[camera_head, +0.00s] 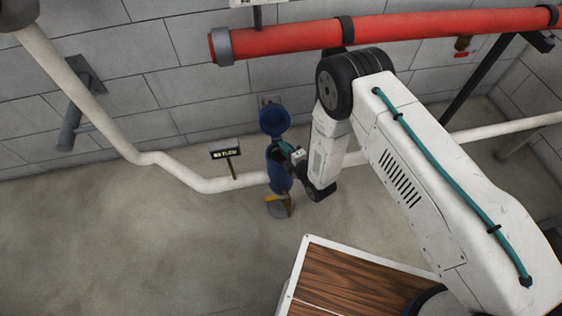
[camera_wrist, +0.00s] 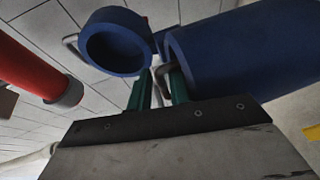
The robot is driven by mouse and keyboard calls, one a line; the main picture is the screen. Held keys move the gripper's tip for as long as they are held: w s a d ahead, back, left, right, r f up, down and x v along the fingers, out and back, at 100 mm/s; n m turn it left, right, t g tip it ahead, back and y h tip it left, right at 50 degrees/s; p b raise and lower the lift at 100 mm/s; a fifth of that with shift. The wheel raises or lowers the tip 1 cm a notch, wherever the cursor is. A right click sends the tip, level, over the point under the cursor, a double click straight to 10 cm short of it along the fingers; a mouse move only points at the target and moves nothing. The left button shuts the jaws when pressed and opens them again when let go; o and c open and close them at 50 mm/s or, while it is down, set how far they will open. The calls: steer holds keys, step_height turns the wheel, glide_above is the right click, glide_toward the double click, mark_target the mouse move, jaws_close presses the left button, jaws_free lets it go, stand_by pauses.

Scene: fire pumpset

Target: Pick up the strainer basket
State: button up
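The strainer housing is a blue cylinder (camera_head: 279,178) on the white pipe, with its round blue lid (camera_head: 274,121) swung open. In the wrist view the open mouth of the housing (camera_wrist: 240,55) is on the right and the hollow lid (camera_wrist: 117,43) on the left. A small dark bent bar (camera_wrist: 166,70), perhaps the basket's handle, shows at the mouth; the rest of the basket is not visible. My gripper (camera_wrist: 158,77) has its two green fingers apart at the mouth, with the bar near their tips. I cannot tell whether they touch it. In the head view my gripper (camera_head: 283,149) is beside the housing's top.
A red pipe (camera_head: 290,38) runs along the wall above the housing. A small sign on a post (camera_head: 226,152) stands to the left. The floor (camera_head: 130,240) at front left is clear.

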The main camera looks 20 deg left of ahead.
steer(key=shift+w+a, duration=0.15)
steer(key=shift+a, duration=0.05)
jaws_close()
stand_by(1.3)
